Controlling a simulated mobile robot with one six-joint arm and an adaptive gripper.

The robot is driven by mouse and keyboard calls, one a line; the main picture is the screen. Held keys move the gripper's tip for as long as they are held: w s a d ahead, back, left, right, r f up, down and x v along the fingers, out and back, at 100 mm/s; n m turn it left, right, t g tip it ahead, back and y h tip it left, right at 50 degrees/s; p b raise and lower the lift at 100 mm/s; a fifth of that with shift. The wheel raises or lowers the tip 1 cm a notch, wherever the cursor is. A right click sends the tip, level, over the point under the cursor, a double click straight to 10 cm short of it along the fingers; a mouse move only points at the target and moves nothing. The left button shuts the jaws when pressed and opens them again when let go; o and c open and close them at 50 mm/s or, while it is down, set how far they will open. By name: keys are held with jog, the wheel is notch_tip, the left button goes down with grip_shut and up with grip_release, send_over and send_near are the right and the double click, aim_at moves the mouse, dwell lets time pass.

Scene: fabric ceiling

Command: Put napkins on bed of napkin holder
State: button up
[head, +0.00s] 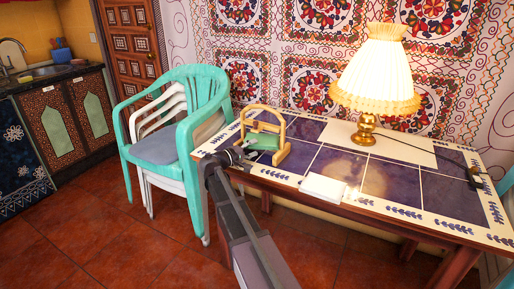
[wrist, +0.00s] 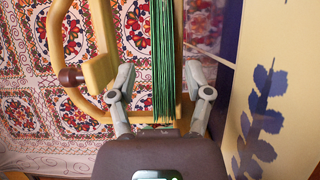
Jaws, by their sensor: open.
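The napkin holder (head: 283,131) is a light wooden frame at the left end of the tiled table, and its curved arm with a dark knob (wrist: 70,76) shows at left in the wrist view. Green napkins (head: 263,143) are at the holder. In the wrist view they form a thin stack (wrist: 164,50) seen edge-on. My gripper (head: 243,152) is at the near left side of the holder. In the wrist view my gripper (wrist: 162,80) is open, with one finger on each side of the green stack. I cannot tell whether the fingers touch it.
The table (head: 320,160) also holds a lit lamp (head: 367,125) and a flat white item (head: 323,188) near its front edge. Stacked plastic chairs (head: 170,125) stand close at the table's left. The tabletop between holder and lamp is mostly clear.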

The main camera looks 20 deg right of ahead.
jog(key=v, duration=1)
